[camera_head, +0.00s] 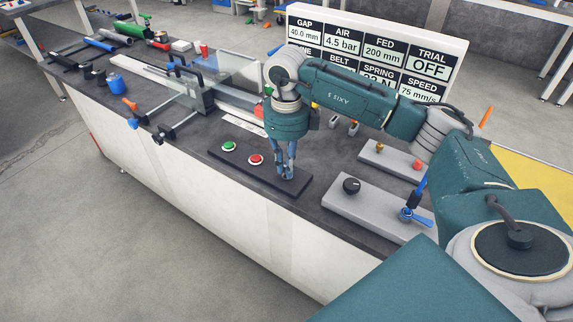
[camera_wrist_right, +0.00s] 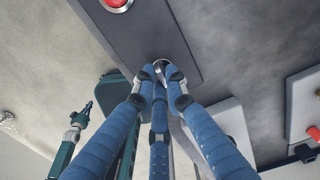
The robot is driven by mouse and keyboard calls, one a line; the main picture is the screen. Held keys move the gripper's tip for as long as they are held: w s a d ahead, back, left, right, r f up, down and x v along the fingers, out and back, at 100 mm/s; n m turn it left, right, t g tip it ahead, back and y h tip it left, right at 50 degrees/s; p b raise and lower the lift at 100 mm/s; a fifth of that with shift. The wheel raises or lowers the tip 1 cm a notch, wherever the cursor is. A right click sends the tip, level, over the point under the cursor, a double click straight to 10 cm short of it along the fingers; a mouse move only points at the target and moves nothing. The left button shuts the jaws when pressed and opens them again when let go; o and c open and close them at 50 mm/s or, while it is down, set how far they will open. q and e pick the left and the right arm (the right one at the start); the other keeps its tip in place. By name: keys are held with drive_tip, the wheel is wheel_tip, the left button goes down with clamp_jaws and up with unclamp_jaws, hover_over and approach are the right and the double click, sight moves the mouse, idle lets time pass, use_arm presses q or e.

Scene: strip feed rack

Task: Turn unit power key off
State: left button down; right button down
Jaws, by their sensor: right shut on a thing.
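The unit power key is mostly hidden at the tips of my right gripper (camera_head: 286,172), at the right end of a black panel (camera_head: 222,164). In the right wrist view, a small round silver piece (camera_wrist_right: 160,65) of it shows between the blue fingertips. The right gripper points down and is shut on the key. The panel also carries a green button (camera_head: 229,146) and a red button (camera_head: 255,159), to the left of the gripper. I cannot read the key's angle.
A grey box with a black knob (camera_head: 351,185) and a blue lever (camera_head: 413,214) stands right of the panel. Behind it is a grey box with a red button (camera_head: 416,164). A sign board (camera_head: 440,41) stands at the back. A clamp fixture (camera_head: 199,97) lies left.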

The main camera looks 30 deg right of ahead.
drive_tip(key=c, duration=1.8)
unclamp_jaws()
drive_tip(key=shift+o, duration=0.2)
drive_tip(key=shift+r, duration=0.15)
wheel_tip(320, 180, up, 12)
